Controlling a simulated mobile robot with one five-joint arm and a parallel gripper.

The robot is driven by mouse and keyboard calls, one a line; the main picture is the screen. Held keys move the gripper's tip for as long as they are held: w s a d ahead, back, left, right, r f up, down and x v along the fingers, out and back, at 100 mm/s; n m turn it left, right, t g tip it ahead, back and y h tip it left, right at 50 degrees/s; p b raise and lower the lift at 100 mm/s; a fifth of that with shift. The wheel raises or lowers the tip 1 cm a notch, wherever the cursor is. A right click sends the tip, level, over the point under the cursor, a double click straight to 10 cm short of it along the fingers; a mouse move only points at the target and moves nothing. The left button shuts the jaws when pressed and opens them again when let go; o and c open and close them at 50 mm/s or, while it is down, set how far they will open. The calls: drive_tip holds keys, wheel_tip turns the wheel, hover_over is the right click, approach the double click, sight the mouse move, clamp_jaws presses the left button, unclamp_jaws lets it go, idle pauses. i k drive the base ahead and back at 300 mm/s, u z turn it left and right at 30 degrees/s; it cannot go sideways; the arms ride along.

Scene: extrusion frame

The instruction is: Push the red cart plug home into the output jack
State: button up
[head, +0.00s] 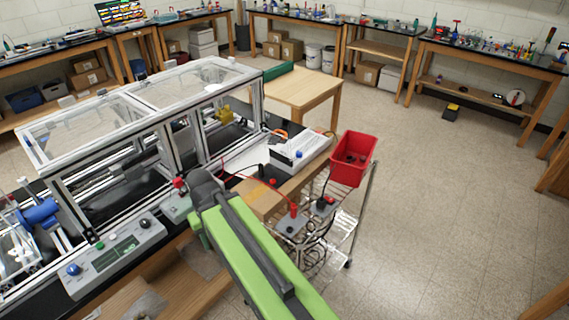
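A red plug (293,211) stands upright on a grey plate (290,224) on the wire cart, and a thin red lead (256,168) rises from it toward the left. A second small red piece (180,184) shows just left of my arm, above a small grey box (176,208) on the bench; I cannot tell whether it is a plug or a jack. The output jack cannot be made out for certain. My green arm reaches up from the bottom to its dark grey end beside that box. My gripper's fingers are hidden behind the arm.
A framed enclosure (130,110) with clear panels fills the left. A control box (115,258) with knobs sits at its front. A white-topped unit (298,151) is on the bench, and a red bin (353,158) is on the cart.

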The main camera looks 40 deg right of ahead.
sight(293, 208)
drive_tip(key=z, duration=1.15)
drive_tip(key=k, duration=0.95)
drive_tip(key=u, duration=0.1)
drive_tip(key=i, duration=1)
drive_tip(key=u, duration=0.05)
